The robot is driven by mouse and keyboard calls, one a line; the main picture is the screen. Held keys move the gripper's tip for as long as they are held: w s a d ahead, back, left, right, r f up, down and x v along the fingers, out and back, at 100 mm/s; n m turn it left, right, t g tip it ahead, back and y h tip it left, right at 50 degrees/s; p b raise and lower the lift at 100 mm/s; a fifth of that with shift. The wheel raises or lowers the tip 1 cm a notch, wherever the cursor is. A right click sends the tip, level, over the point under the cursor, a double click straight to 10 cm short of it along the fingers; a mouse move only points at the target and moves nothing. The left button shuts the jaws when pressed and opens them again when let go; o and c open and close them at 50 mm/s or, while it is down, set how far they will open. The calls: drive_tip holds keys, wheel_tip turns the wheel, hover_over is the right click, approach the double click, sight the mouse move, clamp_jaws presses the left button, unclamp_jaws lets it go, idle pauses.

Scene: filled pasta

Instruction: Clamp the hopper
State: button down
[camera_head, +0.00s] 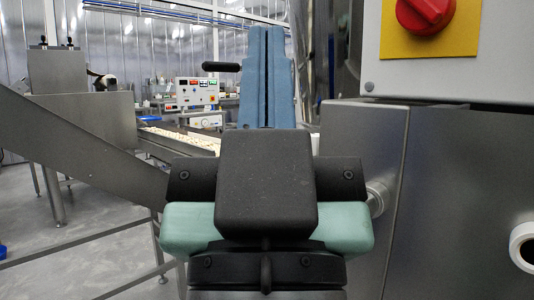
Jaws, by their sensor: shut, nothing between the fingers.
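In the head view, a steel box-like unit (84,118) with an upright steel box (57,72) stands at the left back. It may be a hopper, but I cannot tell whether it is the task's hopper. A short black bar-shaped handle (221,66) shows left of a tall blue slotted part. What it is fixed to is hidden, and I cannot tell whether it is a clamp. The dark and teal parts in the front centre look like my own arm and cover much of the middle.
A steel machine housing (362,160) stands close on the right, under a panel with a red rotary switch (425,12) on a yellow plate. A sloping steel chute (80,150) crosses the left. A conveyor with pale pieces (185,138) runs behind. Floor shows at lower left.

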wheel_tip(320, 180, down, 30)
drive_tip(key=b, duration=2.7)
drive_tip(key=shift+f+b, duration=0.2)
drive_tip(key=shift+b, duration=0.15)
wheel_tip(320, 180, up, 65)
drive_tip(key=p, duration=6.5)
drive_tip(key=shift+r, duration=0.2)
